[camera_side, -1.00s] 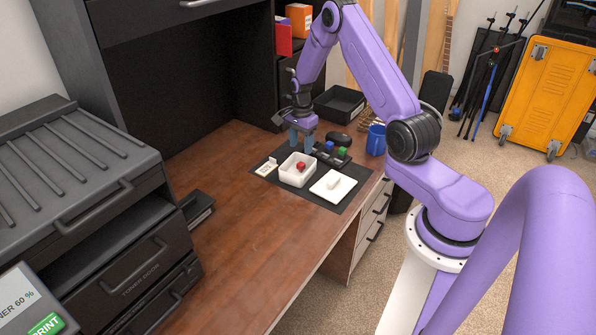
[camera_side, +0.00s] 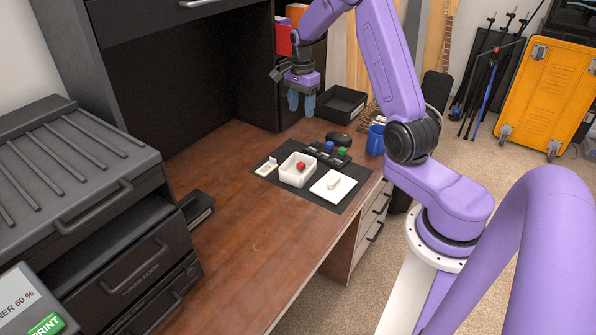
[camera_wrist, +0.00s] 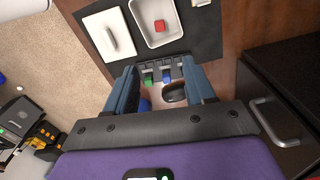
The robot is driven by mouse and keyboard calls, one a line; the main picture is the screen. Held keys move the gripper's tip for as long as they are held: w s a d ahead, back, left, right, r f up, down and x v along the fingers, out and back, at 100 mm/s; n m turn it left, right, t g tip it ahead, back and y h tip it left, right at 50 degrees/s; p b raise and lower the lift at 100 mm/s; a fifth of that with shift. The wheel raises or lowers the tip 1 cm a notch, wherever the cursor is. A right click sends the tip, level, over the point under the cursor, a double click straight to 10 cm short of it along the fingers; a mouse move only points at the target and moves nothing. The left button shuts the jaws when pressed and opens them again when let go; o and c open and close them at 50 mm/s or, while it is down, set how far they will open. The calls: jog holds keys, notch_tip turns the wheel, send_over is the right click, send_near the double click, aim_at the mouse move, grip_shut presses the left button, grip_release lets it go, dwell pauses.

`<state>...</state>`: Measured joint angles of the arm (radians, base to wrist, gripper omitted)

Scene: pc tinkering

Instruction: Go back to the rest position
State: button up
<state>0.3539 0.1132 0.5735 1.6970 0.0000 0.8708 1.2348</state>
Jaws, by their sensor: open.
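My gripper (camera_side: 301,103) is open and empty, raised above the back part of the wooden desk (camera_side: 240,235). Its two blue-grey fingers point down, and they also show spread apart in the wrist view (camera_wrist: 163,92). Below and in front of it lies a dark mat (camera_side: 326,204) with a white bin (camera_side: 297,177) holding a red block (camera_side: 300,167). A white lid-like plate (camera_side: 325,192) lies beside the bin. Behind them is a dark holder (camera_side: 316,152) with a blue block (camera_side: 329,146) and a green block (camera_side: 343,151).
A black mouse (camera_side: 339,138), a blue mug (camera_side: 376,140) and a black tray (camera_side: 339,103) are at the desk's back right. A printer (camera_side: 75,180) stands at the left. A dark cabinet is close behind my gripper. The desk's left front is clear.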

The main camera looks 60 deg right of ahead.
jog(key=s+a+r+n, duration=0.35)
jog(key=a+n, duration=0.35)
jog(key=a, duration=0.4)
jog(key=s+a+r+n, duration=0.2)
jog(key=s+a+n, duration=0.2)
jog(key=a+n, duration=0.5)
jog(key=s+a+r+n, duration=0.1)
jog(key=s+a+n, duration=0.3)
jog(key=s+n, duration=0.4)
jog(key=s+a+n, duration=0.4)
jog(key=s+n, duration=0.4)
jog(key=s, duration=0.8)
jog(key=shift+s+r, duration=0.4)
